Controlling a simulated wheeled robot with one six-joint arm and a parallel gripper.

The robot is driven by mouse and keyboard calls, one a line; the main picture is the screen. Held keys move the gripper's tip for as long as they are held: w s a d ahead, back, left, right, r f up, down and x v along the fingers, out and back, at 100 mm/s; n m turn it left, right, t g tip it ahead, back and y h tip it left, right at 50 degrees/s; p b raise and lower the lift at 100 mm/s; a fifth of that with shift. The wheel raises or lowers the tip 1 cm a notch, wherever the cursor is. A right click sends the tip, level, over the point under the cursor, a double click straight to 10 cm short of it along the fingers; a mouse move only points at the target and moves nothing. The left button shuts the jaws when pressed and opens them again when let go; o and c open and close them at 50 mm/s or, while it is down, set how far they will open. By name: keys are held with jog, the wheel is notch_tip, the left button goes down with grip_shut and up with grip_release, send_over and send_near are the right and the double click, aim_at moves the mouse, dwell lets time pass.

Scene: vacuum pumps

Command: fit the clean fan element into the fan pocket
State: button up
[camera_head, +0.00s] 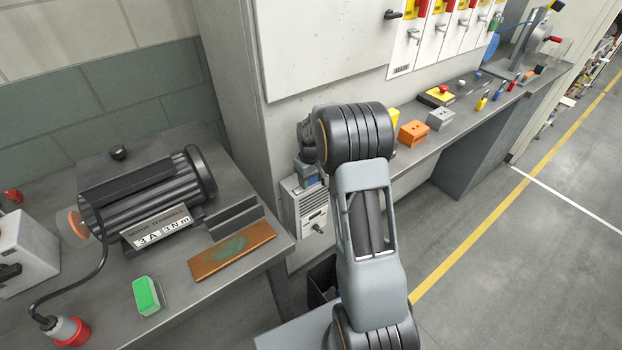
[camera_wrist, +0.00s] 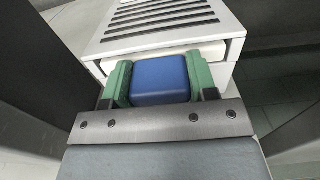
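My gripper (camera_wrist: 160,85) has green fingers closed on both sides of a blue block (camera_wrist: 161,78). A pale, rounded-edge slab (camera_wrist: 190,52) lies just beyond the block, inside the front opening of a white housing with dark slots (camera_wrist: 160,15). The slab looks like the fan element with the block as its grip, but their join is hidden. The opening looks like the fan pocket; how deep the slab sits cannot be told. In the head view the slotted housing (camera_head: 307,208) is low against the cabinet, and my arm hides most of my gripper.
A motor (camera_head: 145,195), a brown plate with a green patch (camera_head: 232,250) and a green block (camera_head: 146,295) are on the left bench. A dark bin (camera_head: 322,280) stands below the housing. The right bench holds several small boxes (camera_head: 413,132). The floor at right is clear.

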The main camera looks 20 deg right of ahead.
jog(key=o, duration=0.5)
jog(key=shift+o, duration=0.2)
jog(key=shift+r, duration=0.1)
notch_tip(320, 180, up, 14)
jog(key=shift+f, duration=0.2)
dwell(0.8)
